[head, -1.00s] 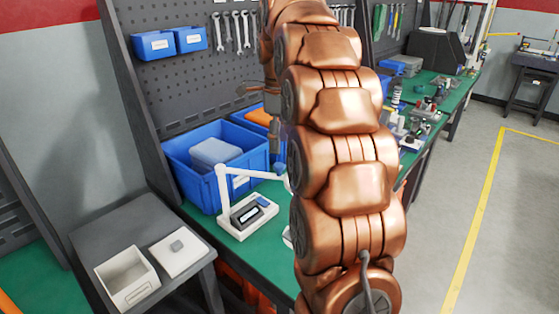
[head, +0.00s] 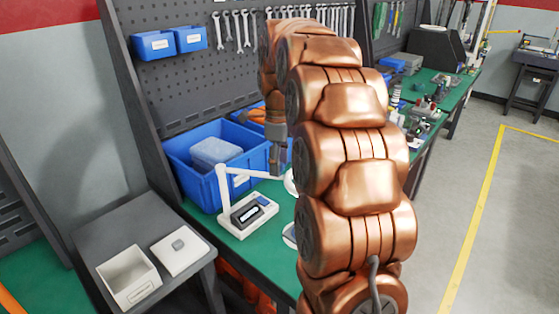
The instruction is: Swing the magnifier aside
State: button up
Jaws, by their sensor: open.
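The magnifier (head: 223,190) has a white jointed arm rising from a white base on the green bench. Its upper arm runs right to a white round head (head: 290,182), mostly hidden behind my copper arm. A small device with a dark display (head: 248,214) sits in the base area. My gripper (head: 278,168) points down just above and left of the magnifier's head; it is open, though its fingers are small and partly hidden. I cannot tell whether it touches the magnifier.
A blue bin (head: 188,180) with a grey-blue item stands directly behind the magnifier. A grey side table (head: 95,235) holds a white box (head: 130,278) and a white plate (head: 180,254). Wrenches hang on the pegboard (head: 170,95). My arm blocks the bench's middle.

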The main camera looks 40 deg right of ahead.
grip_shut()
dwell(0.3)
dwell(0.3)
